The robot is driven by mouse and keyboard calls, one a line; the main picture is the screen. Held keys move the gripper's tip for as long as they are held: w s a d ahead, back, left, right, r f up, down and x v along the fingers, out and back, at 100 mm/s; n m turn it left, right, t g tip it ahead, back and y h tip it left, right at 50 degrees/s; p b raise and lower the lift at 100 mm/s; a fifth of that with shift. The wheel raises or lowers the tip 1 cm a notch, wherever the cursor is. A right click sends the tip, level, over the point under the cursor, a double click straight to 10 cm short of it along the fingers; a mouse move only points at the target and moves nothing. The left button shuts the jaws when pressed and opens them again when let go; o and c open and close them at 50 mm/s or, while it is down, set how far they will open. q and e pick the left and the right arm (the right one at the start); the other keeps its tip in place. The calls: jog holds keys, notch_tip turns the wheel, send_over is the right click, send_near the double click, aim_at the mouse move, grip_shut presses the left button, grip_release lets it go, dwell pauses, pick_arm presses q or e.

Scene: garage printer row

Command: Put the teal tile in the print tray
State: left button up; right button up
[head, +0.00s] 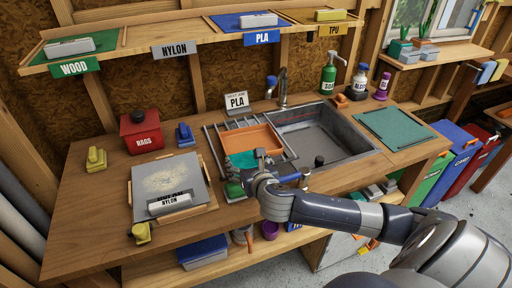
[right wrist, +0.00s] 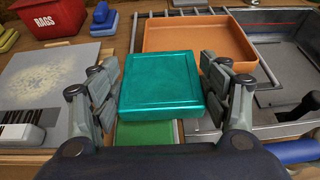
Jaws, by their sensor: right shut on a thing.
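The teal tile (right wrist: 161,84) is between the fingers of my right gripper (right wrist: 161,92), which is shut on it. The tile also shows in the head view (head: 243,159), partly hidden by the gripper (head: 258,172). An orange tray (right wrist: 205,38) with low walls lies just beyond the tile in the right wrist view. In the head view the orange tray (head: 262,137) rests on a wire rack beside the sink, and the tile overlaps its front left part. Whether the tile touches the tray I cannot tell. My left gripper is not in view.
A metal sink (head: 320,131) lies right of the rack (head: 222,131). A green object (right wrist: 145,132) shows below the tile. Left are a grey plate (head: 170,178) with a NYLON sign and a red RAGS box (head: 140,132).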

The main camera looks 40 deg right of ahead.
jog(key=shift+w+d, duration=0.15)
jog(key=shift+d, duration=0.2)
jog(key=w+d, duration=0.1)
jog(key=w, duration=0.1)
jog(key=w+d+p, duration=0.1)
jog(key=w+d, duration=0.3)
jog(key=shift+w+f, duration=0.25)
jog(key=shift+f, duration=0.15)
jog(key=w+d, duration=0.1)
jog(key=w+d+p, duration=0.1)
jog(key=w, duration=0.1)
jog(key=w+d, duration=0.1)
jog(key=d, duration=0.1)
jog(key=shift+w+f, duration=0.35)
jog(key=shift+w, duration=0.05)
jog(key=shift+w+d, duration=0.2)
jog(key=shift+w, duration=0.05)
jog(key=shift+w+f, duration=0.1)
jog(key=shift+f, duration=0.1)
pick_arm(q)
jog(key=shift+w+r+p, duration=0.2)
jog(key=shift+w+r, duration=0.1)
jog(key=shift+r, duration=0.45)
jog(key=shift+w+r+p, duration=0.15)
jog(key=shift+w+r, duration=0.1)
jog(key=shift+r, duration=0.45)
pick_arm(e)
jog(key=shift+f, duration=1.65)
jog(key=shift+f, duration=0.1)
